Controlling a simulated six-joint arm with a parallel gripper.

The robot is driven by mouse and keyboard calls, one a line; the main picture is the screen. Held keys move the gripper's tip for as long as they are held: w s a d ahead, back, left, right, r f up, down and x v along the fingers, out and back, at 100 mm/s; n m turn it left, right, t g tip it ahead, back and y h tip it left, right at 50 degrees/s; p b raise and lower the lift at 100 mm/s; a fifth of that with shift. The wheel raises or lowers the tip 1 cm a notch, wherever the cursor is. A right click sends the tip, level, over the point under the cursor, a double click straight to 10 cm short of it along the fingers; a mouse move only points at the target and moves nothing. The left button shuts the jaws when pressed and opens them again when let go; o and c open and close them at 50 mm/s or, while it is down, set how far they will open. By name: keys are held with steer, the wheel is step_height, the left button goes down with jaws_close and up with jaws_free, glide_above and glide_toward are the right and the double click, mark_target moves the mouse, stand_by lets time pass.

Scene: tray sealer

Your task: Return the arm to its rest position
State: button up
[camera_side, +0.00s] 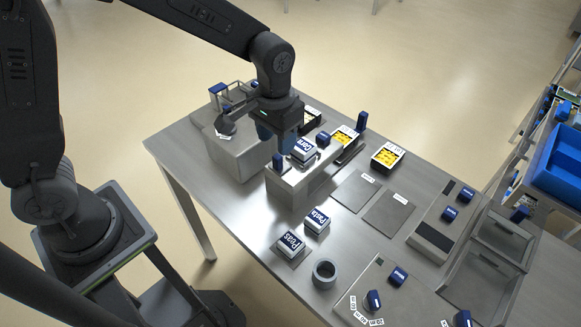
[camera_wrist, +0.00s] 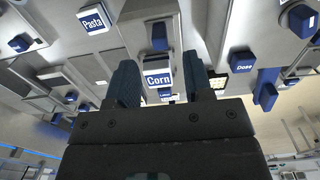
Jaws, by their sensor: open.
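My gripper (camera_side: 300,147) is over the steel table, low above a steel station. Its jaws are open, with dark blue fingertips. A white block with a blue "Corn" label (camera_side: 303,152) sits at the fingertips on the station. In the wrist view the Corn block (camera_wrist: 157,78) shows in the gap between the two fingers (camera_wrist: 160,82), with space on both sides. I cannot tell how far it lies between them in depth. The arm reaches out from my base at the left, bent down at the wrist.
Blocks labelled "Pasta" (camera_side: 316,221) and "Peas" (camera_side: 291,244) stand in front of the station. A grey ring (camera_side: 325,273) is near them. A yellow-filled tray (camera_side: 387,156) is behind right. A tall blue post (camera_side: 361,122) stands close by. A blue bin (camera_side: 556,165) is far right.

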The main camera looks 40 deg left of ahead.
steer(key=shift+r, duration=0.15)
steer(key=s+a+r+t, duration=0.2)
steer(key=s+a+r, duration=0.2)
steer(key=s+r, duration=0.2)
steer(key=s+a+r+t, duration=0.3)
steer(key=s+r, duration=0.4)
steer(key=s, duration=0.3)
steer(key=shift+s+a+t, duration=0.15)
steer(key=shift+a+t, duration=0.15)
steer(key=shift+a, duration=0.55)
